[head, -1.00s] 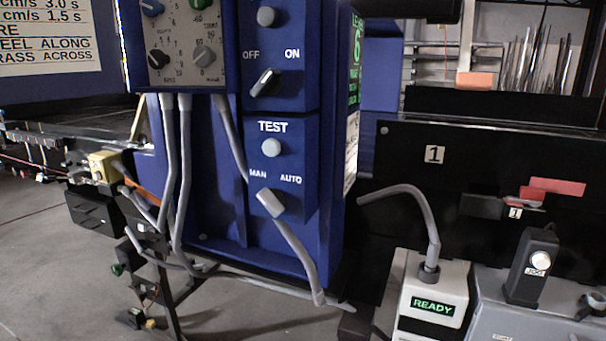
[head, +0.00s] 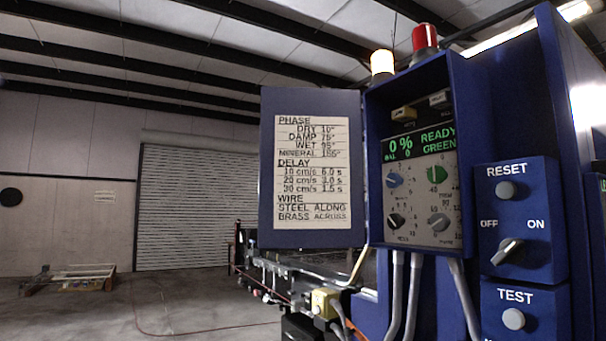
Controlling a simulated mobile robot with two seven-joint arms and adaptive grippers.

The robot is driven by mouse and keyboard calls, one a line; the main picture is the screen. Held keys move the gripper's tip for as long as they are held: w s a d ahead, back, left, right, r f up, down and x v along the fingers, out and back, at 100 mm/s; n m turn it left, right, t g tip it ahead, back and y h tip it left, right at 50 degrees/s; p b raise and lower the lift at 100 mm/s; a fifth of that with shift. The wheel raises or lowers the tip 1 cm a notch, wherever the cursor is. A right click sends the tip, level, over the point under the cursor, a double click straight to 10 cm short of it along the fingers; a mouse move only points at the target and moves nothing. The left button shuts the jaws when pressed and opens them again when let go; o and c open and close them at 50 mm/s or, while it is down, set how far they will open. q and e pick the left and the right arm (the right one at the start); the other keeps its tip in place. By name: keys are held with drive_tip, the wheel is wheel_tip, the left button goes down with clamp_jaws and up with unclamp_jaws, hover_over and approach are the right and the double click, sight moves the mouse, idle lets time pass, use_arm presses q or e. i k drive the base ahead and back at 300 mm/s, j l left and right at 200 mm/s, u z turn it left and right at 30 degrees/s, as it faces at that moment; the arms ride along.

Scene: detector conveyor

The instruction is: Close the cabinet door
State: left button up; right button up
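The blue cabinet (head: 376,133) stands right of centre in the head view. Its door (head: 269,170) is swung open to the left, and its inner face carries a white label (head: 313,172) with phase, delay and wire settings. Inside the open cabinet is a control panel (head: 424,190) with several knobs and a green display (head: 420,144) reading 0 % and READY GREEN. Neither of my grippers is in view.
A red lamp (head: 424,40) and a lit pale lamp (head: 381,64) stand on top of the cabinet. A blue box with RESET, OFF/ON and TEST controls (head: 519,222) is at the right. The conveyor (head: 300,272) runs behind the door. Open floor (head: 190,305) lies at the left.

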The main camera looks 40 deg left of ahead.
sight(312, 183)
drive_tip(key=k+z, duration=0.2)
drive_tip(key=z, duration=0.15)
drive_tip(key=k+l+z, duration=0.1)
drive_tip(key=k+z, duration=0.2)
drive_tip(key=i+j+z, duration=0.1)
drive_tip(key=z, duration=1.4)
drive_tip(key=k+j, duration=0.2)
drive_tip(key=j, duration=0.4)
drive_tip(key=k+j, duration=0.2)
drive_tip(key=j, duration=0.45)
drive_tip(key=k+j, duration=0.2)
drive_tip(key=j, duration=0.4)
drive_tip(key=k+j, duration=0.2)
drive_tip(key=j, duration=0.45)
drive_tip(key=k+j, duration=0.2)
drive_tip(key=j, duration=0.4)
drive_tip(key=k+j, duration=0.2)
drive_tip(key=j, duration=0.45)
drive_tip(key=k+j+z, duration=0.1)
drive_tip(key=j, duration=0.5)
drive_tip(key=k+j, duration=0.3)
drive_tip(key=j, duration=0.3)
